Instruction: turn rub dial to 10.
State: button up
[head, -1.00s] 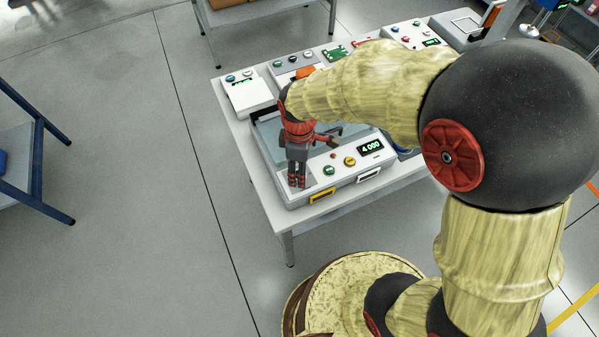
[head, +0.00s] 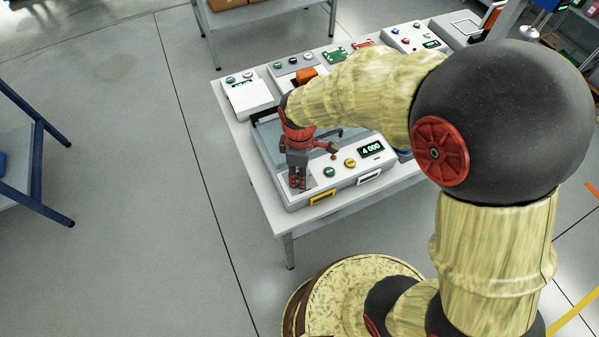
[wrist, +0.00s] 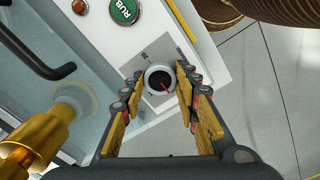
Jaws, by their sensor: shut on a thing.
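The rub dial (wrist: 159,79) is a round grey-rimmed knob with a dark face and a red pointer line, on a grey plate with small markings. In the head view my gripper (head: 298,182) points down onto the left front of the white machine (head: 345,186) and hides the dial. A green RUB button (wrist: 124,11) sits beside the dial plate.
The machine's display (head: 371,149) reads 4 000. A yellow button (head: 350,163) and a green button stand right of my gripper. A brass part (wrist: 40,140) and a black handle (wrist: 35,55) lie near my wrist. Other devices fill the table's back.

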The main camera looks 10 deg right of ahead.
jog(key=c, duration=0.4)
jog(key=shift+o, duration=0.2)
jog(key=m+p, duration=0.2)
jog(key=m, duration=0.2)
jog(key=shift+r, duration=0.1)
jog(key=m+p, duration=0.2)
jog(key=m, duration=0.2)
jog(key=shift+m+p, duration=0.45)
jog(key=shift+m, duration=1.35)
jog(key=o, duration=1.1)
